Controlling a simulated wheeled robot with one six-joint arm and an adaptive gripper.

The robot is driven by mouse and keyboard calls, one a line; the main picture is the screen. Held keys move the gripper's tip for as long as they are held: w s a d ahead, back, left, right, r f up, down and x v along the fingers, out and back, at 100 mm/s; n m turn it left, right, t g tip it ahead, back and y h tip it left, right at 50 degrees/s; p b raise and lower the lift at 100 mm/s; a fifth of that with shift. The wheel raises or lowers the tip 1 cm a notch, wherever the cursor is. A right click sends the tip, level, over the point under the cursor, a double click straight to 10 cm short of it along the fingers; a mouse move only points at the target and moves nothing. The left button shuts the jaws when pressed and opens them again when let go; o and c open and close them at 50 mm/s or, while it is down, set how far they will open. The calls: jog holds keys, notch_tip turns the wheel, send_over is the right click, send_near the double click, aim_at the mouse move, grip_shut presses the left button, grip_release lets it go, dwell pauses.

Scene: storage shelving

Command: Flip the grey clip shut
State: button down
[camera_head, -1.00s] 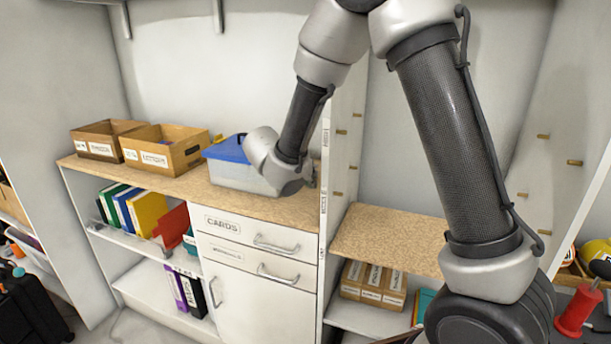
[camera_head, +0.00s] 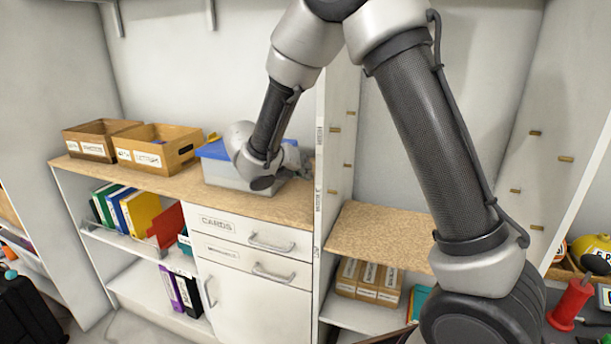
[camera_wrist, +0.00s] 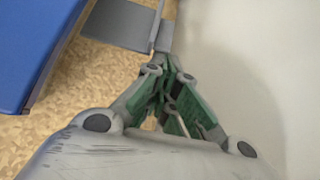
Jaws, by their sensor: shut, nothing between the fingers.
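The storage box with a blue lid (camera_head: 213,150) and clear grey body (camera_head: 217,175) stands on the wooden counter, partly hidden by my wrist. In the wrist view the blue lid (camera_wrist: 35,45) fills the upper left. The grey clip (camera_wrist: 118,22) looks like a flat flap sticking out from the box's side, over the counter. My gripper (camera_wrist: 163,48) is shut and empty, its tips close to the clip's right edge. I cannot tell whether they touch. In the head view the gripper is mostly hidden behind my wrist.
Two cardboard boxes (camera_head: 157,145) (camera_head: 98,138) stand left of the storage box on the counter (camera_head: 275,205). A white upright panel (camera_head: 337,150) rises close to the right of my gripper. Drawers (camera_head: 250,235) are below. A lower wooden shelf (camera_head: 385,232) lies to the right.

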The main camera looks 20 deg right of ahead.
jog(key=w+a+r+n+g+h, duration=0.1)
jog(key=w+a+r+n+h, duration=0.1)
jog(key=a+r+n+h, duration=0.1)
jog(key=shift+w+r+n+g+h, duration=0.15)
jog(key=shift+r+n+g+h, duration=0.15)
jog(key=shift+r+h, duration=0.55)
jog(key=shift+a+r, duration=0.15)
jog(key=shift+r, duration=0.75)
jog(key=shift+a, duration=0.1)
